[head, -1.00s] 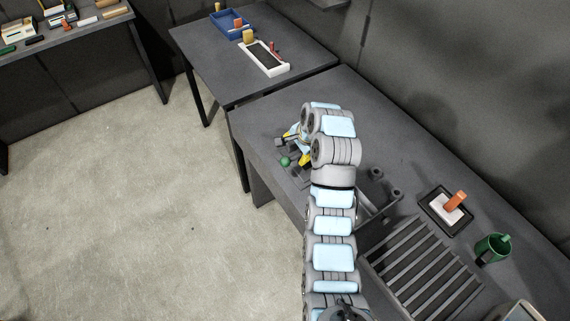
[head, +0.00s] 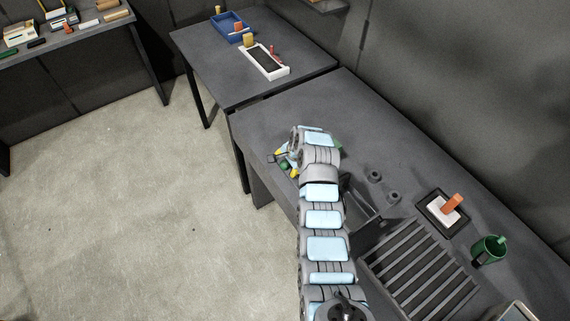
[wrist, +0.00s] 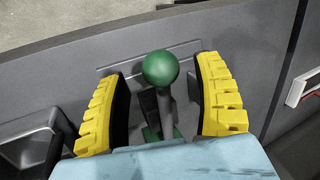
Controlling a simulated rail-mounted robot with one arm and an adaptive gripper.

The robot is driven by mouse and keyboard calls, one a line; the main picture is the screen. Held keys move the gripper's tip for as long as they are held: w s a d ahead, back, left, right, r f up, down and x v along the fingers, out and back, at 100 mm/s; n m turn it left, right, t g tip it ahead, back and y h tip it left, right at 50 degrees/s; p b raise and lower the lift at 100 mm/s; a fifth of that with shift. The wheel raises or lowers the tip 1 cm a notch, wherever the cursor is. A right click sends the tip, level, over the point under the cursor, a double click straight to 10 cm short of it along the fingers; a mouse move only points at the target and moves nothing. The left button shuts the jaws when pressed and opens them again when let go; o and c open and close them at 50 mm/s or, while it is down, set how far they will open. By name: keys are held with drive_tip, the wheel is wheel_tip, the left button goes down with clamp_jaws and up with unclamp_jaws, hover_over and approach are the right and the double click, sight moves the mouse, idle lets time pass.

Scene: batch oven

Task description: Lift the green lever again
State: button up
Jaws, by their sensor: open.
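The green lever has a round green knob on a grey rod, which rises from a small green base. In the wrist view the knob (wrist: 161,68) lies between the two yellow fingers of my gripper (wrist: 165,90). There is a gap on each side, so the gripper is open and apart from the knob. In the head view the green knob (head: 284,164) shows just beside my gripper (head: 286,168) near the table's front edge. My arm hides most of the lever and the far finger there.
A slatted grey rack (head: 420,268), a black-rimmed tray (head: 432,203) with an orange-handled item and a green cup (head: 488,250) stand at the right. The back table holds a white-framed tray (head: 285,72) and a blue bin (head: 222,22).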

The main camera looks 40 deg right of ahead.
drive_tip(key=shift+x, duration=1.25)
drive_tip(key=shift+f, duration=0.15)
drive_tip(key=shift+c, duration=0.3)
clamp_jaws()
